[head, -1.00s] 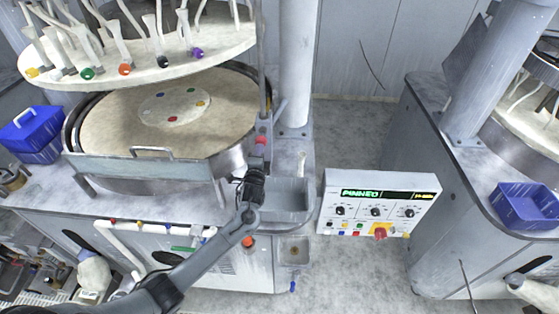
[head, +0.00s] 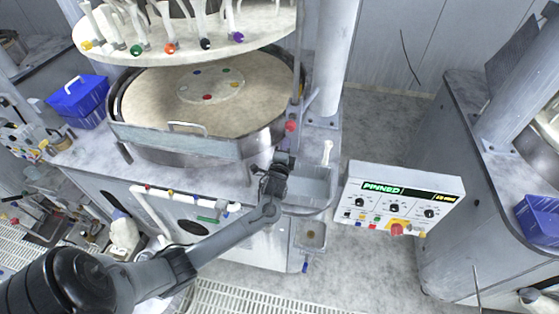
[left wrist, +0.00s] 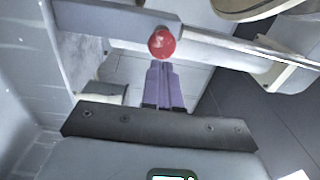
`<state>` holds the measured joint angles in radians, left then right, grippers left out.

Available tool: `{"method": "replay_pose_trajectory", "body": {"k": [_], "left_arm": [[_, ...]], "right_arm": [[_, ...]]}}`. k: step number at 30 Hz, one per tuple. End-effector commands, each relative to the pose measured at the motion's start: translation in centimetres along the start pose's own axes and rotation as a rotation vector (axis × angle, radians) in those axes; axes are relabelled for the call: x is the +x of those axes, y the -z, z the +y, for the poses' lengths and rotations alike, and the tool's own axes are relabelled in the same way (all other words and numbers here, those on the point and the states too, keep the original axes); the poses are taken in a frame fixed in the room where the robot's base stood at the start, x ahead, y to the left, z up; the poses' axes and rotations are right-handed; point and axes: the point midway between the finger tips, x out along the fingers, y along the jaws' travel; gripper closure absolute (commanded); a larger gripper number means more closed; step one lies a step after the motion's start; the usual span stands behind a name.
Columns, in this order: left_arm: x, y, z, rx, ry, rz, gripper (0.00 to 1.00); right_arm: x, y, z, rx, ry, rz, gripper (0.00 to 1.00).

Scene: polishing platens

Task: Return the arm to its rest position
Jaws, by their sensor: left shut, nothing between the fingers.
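My left arm comes in from the lower left in the head view. Its gripper (head: 284,158) is above the near right corner of the platen machine, beside the grey basin. In the left wrist view the two purple-grey fingers (left wrist: 164,86) are together with nothing between them. A red knob (left wrist: 162,42) shows beyond the fingertips there; whether they touch it cannot be told. In the head view the red knob (head: 291,125) is just above the gripper. My right gripper is not in view.
The round platen (head: 150,100) sits under a white disc with coloured knobs. A control box (head: 404,185) reading PINNED is right of the basin (head: 310,188). A blue bin (head: 78,100) is at left, another (head: 540,222) at right. Floor (head: 385,125) shows between the machines.

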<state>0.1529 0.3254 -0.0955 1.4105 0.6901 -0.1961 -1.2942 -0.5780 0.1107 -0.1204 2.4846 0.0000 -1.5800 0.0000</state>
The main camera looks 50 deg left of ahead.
Motion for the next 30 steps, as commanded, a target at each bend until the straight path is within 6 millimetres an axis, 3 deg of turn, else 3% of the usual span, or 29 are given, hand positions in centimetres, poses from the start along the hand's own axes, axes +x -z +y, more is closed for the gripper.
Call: {"method": "replay_pose_trajectory", "body": {"k": [9, 19, 25, 30], "left_arm": [[-6.2, 0.1, 0.3, -0.003, 0.002, 0.003, 1.00], [-9.0, 0.0, 0.1, 0.000, 0.002, 0.002, 1.00], [-11.4, -1.3, 2.0, 0.034, -0.063, 0.000, 1.00], [-16.8, -1.2, 2.1, 0.020, -0.176, 0.067, 1.00]], "right_arm": [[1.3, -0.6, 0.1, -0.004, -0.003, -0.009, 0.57], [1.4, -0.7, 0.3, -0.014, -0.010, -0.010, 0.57], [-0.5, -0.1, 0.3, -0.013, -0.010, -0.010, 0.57], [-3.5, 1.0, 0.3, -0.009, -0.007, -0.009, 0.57]]}}
